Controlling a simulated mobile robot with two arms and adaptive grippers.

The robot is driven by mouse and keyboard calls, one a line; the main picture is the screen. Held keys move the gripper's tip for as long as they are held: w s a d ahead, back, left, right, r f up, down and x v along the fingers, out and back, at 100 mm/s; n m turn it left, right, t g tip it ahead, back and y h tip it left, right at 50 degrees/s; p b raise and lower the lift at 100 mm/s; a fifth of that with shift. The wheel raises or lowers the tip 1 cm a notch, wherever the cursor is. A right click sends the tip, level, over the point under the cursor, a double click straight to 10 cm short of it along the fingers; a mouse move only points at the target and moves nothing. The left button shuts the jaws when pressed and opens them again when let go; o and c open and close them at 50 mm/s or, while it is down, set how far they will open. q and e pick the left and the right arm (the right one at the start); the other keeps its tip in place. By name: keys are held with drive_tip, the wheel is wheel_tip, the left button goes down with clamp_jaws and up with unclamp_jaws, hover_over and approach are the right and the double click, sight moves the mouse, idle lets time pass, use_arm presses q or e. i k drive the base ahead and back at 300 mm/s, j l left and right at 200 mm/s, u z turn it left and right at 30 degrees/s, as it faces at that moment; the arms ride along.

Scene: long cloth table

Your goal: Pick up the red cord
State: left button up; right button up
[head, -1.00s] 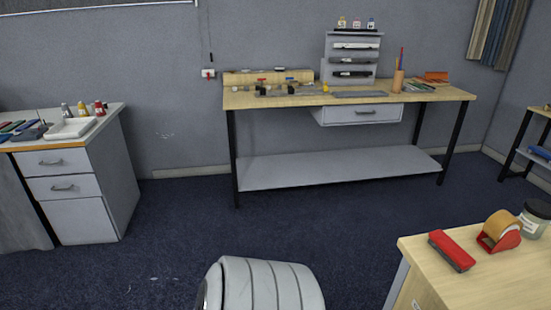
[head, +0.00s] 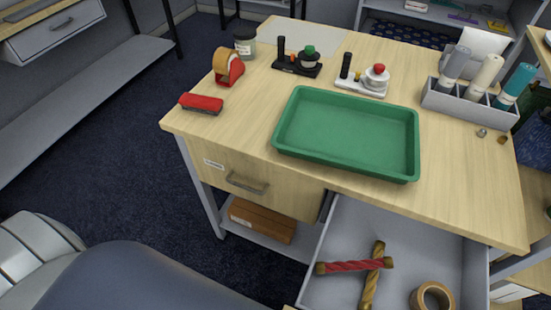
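The red cord (head: 346,267) is a short twisted length with brown-gold ends. It lies in an open pale grey drawer (head: 395,228) at the lower right of the head view, below the table's front edge. It crosses over a gold cord (head: 370,293), covering the middle of it. The lower end of the gold cord runs close to the bottom of the picture. Neither of my grippers is in view; only parts of my arm show at the lower left.
A tan tape roll (head: 432,296) lies in the drawer right of the cords. A wooden table (head: 230,118) stands above, with a green tray (head: 345,138), red stapler-like object (head: 201,103), tape dispenser (head: 228,66) and bottle rack (head: 464,104).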

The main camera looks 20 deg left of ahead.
sight(385, 263)
drive_tip(key=k+l+u, duration=0.25)
drive_tip(key=k, duration=0.2)
drive_tip(key=k+u, duration=0.3)
drive_tip(key=k, duration=0.15)
